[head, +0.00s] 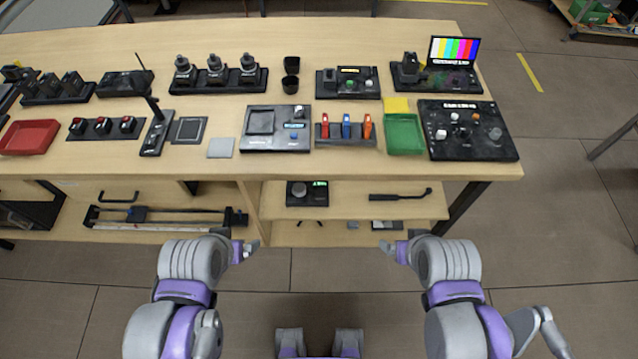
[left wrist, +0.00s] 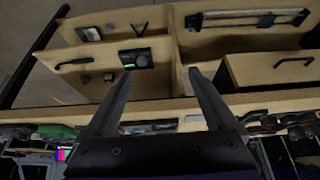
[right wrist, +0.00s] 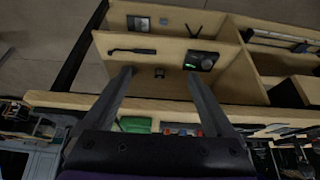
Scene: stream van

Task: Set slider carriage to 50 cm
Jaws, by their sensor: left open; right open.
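A long dark slider rail (head: 180,218) lies on the lower shelf under the table, at the left in the head view. A small dark-blue block, apparently its carriage (head: 137,213), sits left of the rail's middle. Any scale marks are too small to read. The slider rail also shows at the top of the left wrist view (left wrist: 235,20) and at the upper right of the right wrist view (right wrist: 270,36). My left gripper (head: 250,247) is open and empty in front of the shelves, right of the rail and apart from it. My right gripper (head: 388,247) is open and empty, farther right.
The table (head: 340,30) above holds camera gear, a red tray (head: 28,137), a green tray (head: 404,134) and control panels. A drawer with a dark handle (head: 118,197) is above the rail's left part. Shelves at right hold a black device (head: 307,193) and a dark handle-like tool (head: 400,195).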

